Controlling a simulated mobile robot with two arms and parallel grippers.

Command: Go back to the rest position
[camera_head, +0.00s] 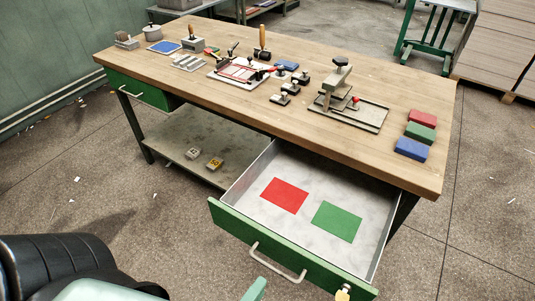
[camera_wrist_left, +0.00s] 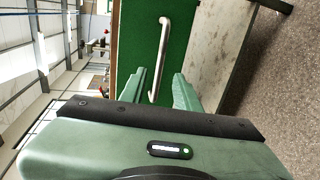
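My left arm comes into the head view at the bottom left. A green finger of my left gripper (camera_head: 254,290) shows at the bottom edge, below the open drawer's handle (camera_head: 277,263); the rest is cut off. In the left wrist view the two green fingers of my left gripper (camera_wrist_left: 160,76) stand apart. A green drawer front (camera_wrist_left: 134,45) with a metal handle (camera_wrist_left: 163,50) lies beyond them. One end of the handle appears between the fingers; I see no grip on it. My right gripper does not show.
The open drawer (camera_head: 304,240) juts from the workbench (camera_head: 215,55), holding a red sheet (camera_head: 284,195) and a green sheet (camera_head: 336,221). Tools and coloured blocks (camera_head: 411,148) stand on the bench. A small yellow thing (camera_head: 343,292) shows at the drawer's front. Floor at right is mostly clear.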

